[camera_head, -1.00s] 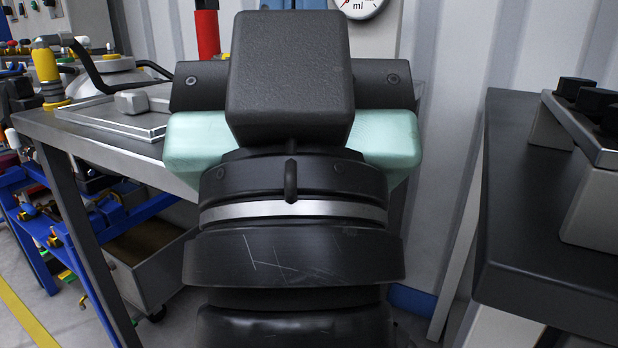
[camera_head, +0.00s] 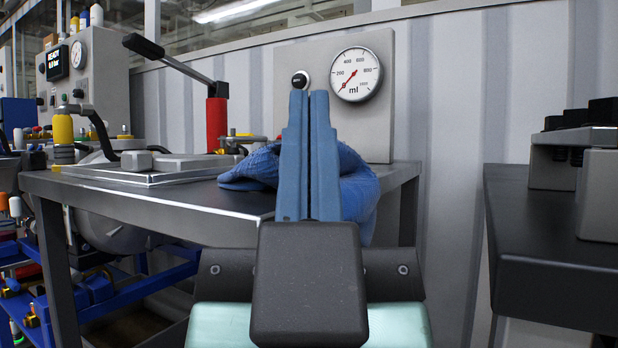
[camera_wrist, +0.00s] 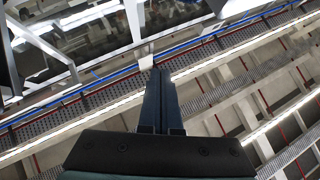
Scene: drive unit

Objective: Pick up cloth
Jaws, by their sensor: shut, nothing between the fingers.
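The cloth (camera_head: 358,188) is blue and crumpled. It lies on the right part of the grey metal table (camera_head: 150,197) and hangs over its front edge in the head view. My gripper (camera_head: 309,95) stands in front of the cloth with its blue fingers pointing up. The fingers are pressed together with nothing between them, and they hide the middle of the cloth. In the wrist view my gripper (camera_wrist: 161,75) points toward the ceiling structure, and no cloth shows there.
A gauge (camera_head: 356,75) marked in ml is on the panel behind the cloth. A red cylinder with a lever (camera_head: 216,120) and a flat metal plate (camera_head: 130,172) are at the table's back left. A dark bench (camera_head: 545,230) stands right, with a gap between it and the table.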

